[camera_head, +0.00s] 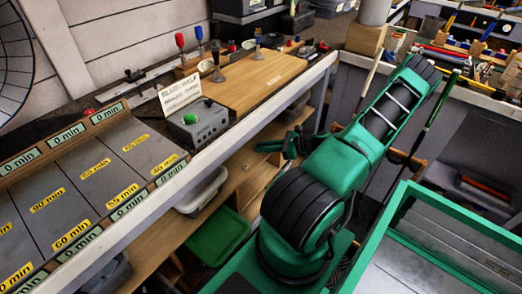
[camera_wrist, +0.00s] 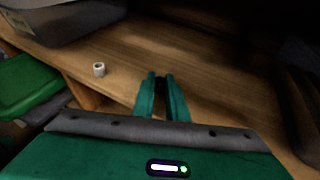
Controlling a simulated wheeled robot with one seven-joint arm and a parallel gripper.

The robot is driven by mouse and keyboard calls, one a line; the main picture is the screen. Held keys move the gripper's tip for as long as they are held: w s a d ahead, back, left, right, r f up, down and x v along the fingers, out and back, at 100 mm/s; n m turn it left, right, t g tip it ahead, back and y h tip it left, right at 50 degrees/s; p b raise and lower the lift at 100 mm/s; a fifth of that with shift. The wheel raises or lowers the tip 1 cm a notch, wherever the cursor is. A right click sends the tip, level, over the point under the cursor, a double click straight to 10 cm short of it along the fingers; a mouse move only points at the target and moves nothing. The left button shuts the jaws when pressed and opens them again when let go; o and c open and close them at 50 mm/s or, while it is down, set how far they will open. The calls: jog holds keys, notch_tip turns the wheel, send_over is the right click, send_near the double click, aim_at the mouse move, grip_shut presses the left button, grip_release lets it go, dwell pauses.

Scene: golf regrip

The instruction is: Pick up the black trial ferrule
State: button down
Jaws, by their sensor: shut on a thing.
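My gripper (camera_wrist: 160,78) shows in the wrist view above a wooden shelf board. Its two green fingers are close together on a dark thing, which I take to be the black trial ferrule (camera_wrist: 160,86). The fingers hide most of it, so its shape is hard to make out. A small white ring-like ferrule (camera_wrist: 99,69) stands on the board to the left of the fingers, apart from them. In the head view my gripper (camera_head: 284,147) is beside the bench front, low by the shelf, and no ferrule can be made out in it.
The bench edge (camera_head: 238,130) runs above the lower shelf. A white bin (camera_head: 203,190) and a green bin (camera_head: 218,238) are below it. In the wrist view a grey bin (camera_wrist: 65,22) is at upper left and a green bin (camera_wrist: 28,84) at left.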

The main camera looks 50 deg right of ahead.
jog(key=r, duration=0.2)
jog(key=a+r, duration=0.1)
jog(key=r, duration=0.1)
jog(key=shift+s, duration=0.2)
jog(key=s+a+r, duration=0.3)
jog(key=a+r, duration=0.3)
jog(key=a, duration=0.4)
jog(key=shift+s+a, duration=0.1)
